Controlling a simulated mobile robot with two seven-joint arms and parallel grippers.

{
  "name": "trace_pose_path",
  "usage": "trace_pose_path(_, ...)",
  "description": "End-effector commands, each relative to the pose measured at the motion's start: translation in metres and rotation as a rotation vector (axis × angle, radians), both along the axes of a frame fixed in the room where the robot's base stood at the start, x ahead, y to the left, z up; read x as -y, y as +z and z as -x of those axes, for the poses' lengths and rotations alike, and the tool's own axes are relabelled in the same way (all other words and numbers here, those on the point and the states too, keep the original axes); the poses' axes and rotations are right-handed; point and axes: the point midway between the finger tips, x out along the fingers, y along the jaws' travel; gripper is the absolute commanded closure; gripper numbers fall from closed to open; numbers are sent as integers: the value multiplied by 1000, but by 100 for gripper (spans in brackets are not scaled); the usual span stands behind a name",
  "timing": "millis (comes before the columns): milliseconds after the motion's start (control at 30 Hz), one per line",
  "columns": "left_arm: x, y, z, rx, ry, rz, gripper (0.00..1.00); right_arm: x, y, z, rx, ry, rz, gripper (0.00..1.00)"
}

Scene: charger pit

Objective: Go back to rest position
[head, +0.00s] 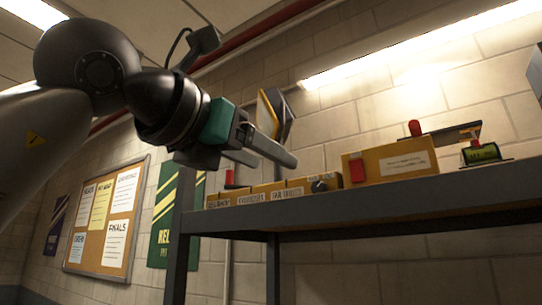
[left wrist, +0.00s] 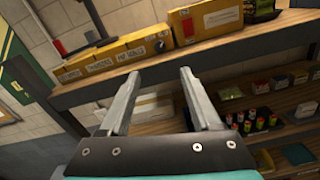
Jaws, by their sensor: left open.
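My left gripper (head: 279,153) is raised in front of the shelf in the head view, its arm coming in from the left. In the left wrist view its two fingers (left wrist: 158,95) are spread apart with nothing between them. It is open and empty. The fingers point toward the front edge of the shelf and appear apart from it. My right gripper does not show clearly in either view.
A dark shelf (head: 400,196) holds yellow labelled boxes (head: 392,163) and a green item (head: 480,153). Lower shelves hold small coloured cylinders (left wrist: 250,120) and a pale box (left wrist: 153,104). A corkboard (head: 105,222) and green banner (head: 160,228) hang on the brick wall.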

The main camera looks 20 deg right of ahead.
Motion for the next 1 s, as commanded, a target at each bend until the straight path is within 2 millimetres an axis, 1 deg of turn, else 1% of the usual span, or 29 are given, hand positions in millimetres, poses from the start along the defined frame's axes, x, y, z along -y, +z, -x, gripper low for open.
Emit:
trace_pose_path(100, 0, 0, 0, -1, 0, 1, 36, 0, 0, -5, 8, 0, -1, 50)
trace_pose_path(433, 0, 0, 0, -1, -1, 0, 36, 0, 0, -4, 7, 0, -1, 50)
trace_pose_path(567, 5, -7, 0, -19, -49, 18, 36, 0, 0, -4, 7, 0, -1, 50)
trace_pose_path(667, 15, -22, 2, -59, -157, 69, 36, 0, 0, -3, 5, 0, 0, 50)
trace_pose_path(800, 25, -43, 13, -148, -380, 217, 36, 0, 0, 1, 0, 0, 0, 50)
trace_pose_path(900, 22, -53, 20, -218, -525, 361, 36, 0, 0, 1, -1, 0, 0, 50)
trace_pose_path(1000, 10, -59, 23, -293, -647, 528, 36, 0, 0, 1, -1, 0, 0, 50)
